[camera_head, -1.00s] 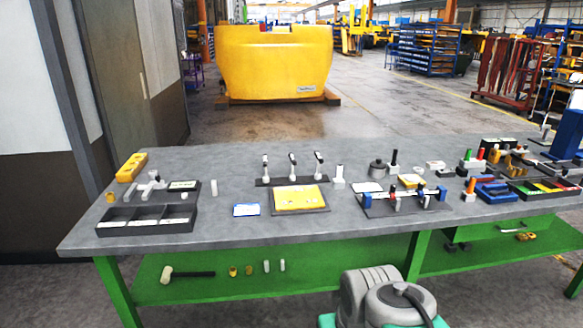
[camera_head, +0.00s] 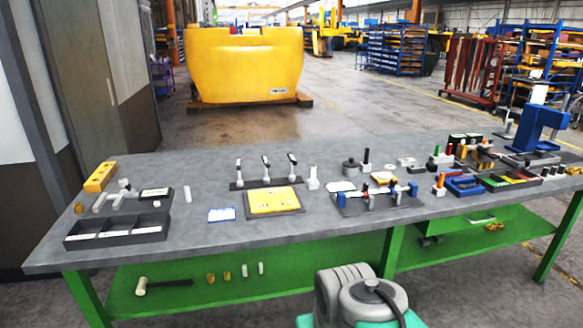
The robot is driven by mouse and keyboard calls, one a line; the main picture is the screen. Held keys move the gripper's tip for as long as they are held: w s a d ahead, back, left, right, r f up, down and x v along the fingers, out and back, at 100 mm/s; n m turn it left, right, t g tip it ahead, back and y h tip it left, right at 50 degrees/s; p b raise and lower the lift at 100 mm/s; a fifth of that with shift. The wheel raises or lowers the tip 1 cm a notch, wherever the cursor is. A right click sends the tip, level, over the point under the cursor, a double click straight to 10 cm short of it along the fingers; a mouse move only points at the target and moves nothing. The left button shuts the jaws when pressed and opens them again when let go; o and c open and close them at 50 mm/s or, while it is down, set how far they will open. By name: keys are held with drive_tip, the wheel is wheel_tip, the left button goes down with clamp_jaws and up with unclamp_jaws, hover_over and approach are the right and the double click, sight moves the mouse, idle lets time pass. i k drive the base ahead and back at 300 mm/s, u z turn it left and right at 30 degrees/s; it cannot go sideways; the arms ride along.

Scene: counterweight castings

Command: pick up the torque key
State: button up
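I cannot pick out the torque key with certainty at this size. A grey cross-shaped piece (camera_head: 116,196) lies behind the black three-part tray (camera_head: 118,234) at the left of the workbench. Several upright tools with white or dark tops (camera_head: 265,167) stand in a dark rack (camera_head: 266,184) near the middle. Upright pieces with green, red and orange tops (camera_head: 440,180) stand further right. My gripper is not in view; only a grey and green part of my own body shows at the bottom.
The grey workbench (camera_head: 210,165) has green legs and a lower shelf (camera_head: 300,272) with a mallet (camera_head: 163,284). A yellow plate (camera_head: 273,199), a blue-edged card (camera_head: 221,214) and a blue press (camera_head: 535,125) are on top. A large yellow casting (camera_head: 243,65) stands behind. Bare benchtop lies along the front left-centre.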

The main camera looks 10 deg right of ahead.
sight(292, 177)
drive_tip(key=u, duration=0.25)
drive_tip(key=i, duration=1.15)
drive_tip(key=z, duration=0.25)
